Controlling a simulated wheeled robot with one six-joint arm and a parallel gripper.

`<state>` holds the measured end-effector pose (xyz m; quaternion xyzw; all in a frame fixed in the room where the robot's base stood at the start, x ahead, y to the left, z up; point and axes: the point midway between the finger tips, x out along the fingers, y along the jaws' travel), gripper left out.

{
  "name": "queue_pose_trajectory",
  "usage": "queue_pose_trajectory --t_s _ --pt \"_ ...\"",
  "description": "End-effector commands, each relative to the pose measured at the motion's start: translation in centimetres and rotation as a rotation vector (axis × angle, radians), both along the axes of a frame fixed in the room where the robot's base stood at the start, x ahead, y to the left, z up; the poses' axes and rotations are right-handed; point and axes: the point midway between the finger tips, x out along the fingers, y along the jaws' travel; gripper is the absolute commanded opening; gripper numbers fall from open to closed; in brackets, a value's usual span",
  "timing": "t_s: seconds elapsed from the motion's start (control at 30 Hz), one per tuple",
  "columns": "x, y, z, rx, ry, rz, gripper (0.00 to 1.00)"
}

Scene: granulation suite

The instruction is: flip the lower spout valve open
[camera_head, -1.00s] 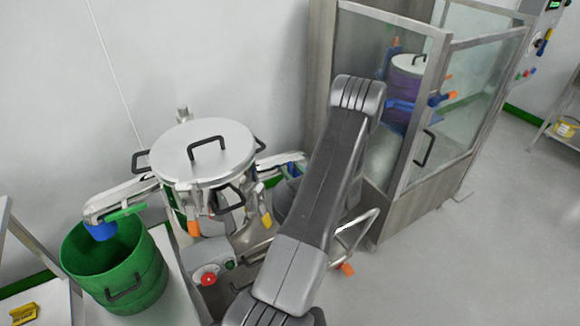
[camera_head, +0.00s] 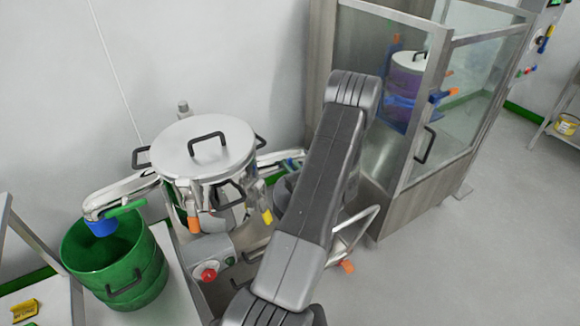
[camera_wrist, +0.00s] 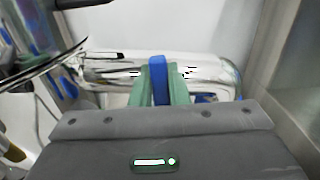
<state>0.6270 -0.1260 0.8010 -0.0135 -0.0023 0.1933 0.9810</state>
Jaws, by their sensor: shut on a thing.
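In the wrist view, my gripper (camera_wrist: 161,84) has its two green fingers shut on a blue lever (camera_wrist: 159,65), which stands up between them. The lever sits at a shiny metal spout (camera_wrist: 205,72) that runs across the picture behind the fingers. In the head view, the metal vessel with a round lid (camera_head: 203,150) has a spout on its right side (camera_head: 272,160), with blue and green parts near its end. My arm hides most of the gripper and part of this spout there. How far the lever is turned is hard to tell.
A second spout (camera_head: 125,190) on the vessel's left reaches over a green drum (camera_head: 110,262). A red button (camera_head: 208,274) is on a box below the vessel. A glass-walled cabinet (camera_head: 405,190) stands close to the right of my arm. Open floor lies at the right front.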

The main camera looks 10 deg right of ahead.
Motion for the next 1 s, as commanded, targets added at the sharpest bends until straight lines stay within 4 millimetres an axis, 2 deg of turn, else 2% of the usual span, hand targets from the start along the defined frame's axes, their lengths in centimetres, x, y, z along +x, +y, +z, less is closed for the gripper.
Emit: queue_pose_trajectory --t_s 0.27,1.0 --pt "-0.1 0.4 -0.8 -0.135 -0.059 0.000 0.00" --pt "-0.7 1.8 -1.7 -0.699 -0.291 -0.001 0.00"
